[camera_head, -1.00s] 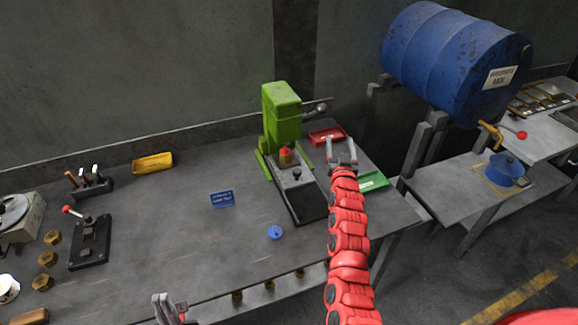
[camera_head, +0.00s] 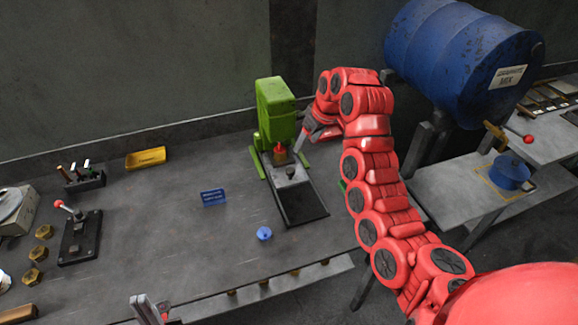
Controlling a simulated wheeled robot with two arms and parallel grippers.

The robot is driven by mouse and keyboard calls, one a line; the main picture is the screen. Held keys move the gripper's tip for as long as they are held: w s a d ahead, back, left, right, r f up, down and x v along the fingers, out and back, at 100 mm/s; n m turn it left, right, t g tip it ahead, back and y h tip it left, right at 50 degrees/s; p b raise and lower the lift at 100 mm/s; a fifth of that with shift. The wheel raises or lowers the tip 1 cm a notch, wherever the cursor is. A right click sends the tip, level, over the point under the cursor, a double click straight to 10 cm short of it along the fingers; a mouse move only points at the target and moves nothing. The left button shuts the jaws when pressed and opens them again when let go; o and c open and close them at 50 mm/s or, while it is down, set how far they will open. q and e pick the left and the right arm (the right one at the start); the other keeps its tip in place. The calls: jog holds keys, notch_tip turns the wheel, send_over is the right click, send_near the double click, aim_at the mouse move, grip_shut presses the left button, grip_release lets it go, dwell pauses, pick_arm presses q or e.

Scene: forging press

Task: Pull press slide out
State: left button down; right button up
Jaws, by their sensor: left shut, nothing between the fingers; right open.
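The green press (camera_head: 277,105) stands near the back of the workbench. Its slide, a grey metal plate with a dark knob (camera_head: 290,172), sits at the press's foot on a black base (camera_head: 302,205) that reaches toward the front. A red-topped brass piece (camera_head: 280,153) is at the slide's back, under the press head. My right gripper (camera_head: 303,137) is at the press's right side, behind and above the knob. It is open and partly hidden by its own wrist; I cannot tell whether it touches the press. My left gripper (camera_head: 148,308) is shut and empty at the bench's front edge.
A blue label card (camera_head: 213,197) and a blue knob (camera_head: 264,233) lie left of the slide's base. A lever fixture (camera_head: 80,237) and a yellow tray (camera_head: 146,158) are farther left. My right arm covers the bench's right end.

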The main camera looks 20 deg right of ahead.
jog(key=b, duration=0.2)
send_near(291, 170)
jog(key=p+x, duration=0.3)
jog(key=x, duration=0.3)
jog(key=shift+w+a+f+p, duration=0.15)
jog(key=shift+f+p, duration=0.2)
jog(key=shift+w+f, duration=0.15)
jog(key=shift+f, duration=0.05)
jog(key=shift+x, duration=0.8)
grip_shut()
dwell(0.4)
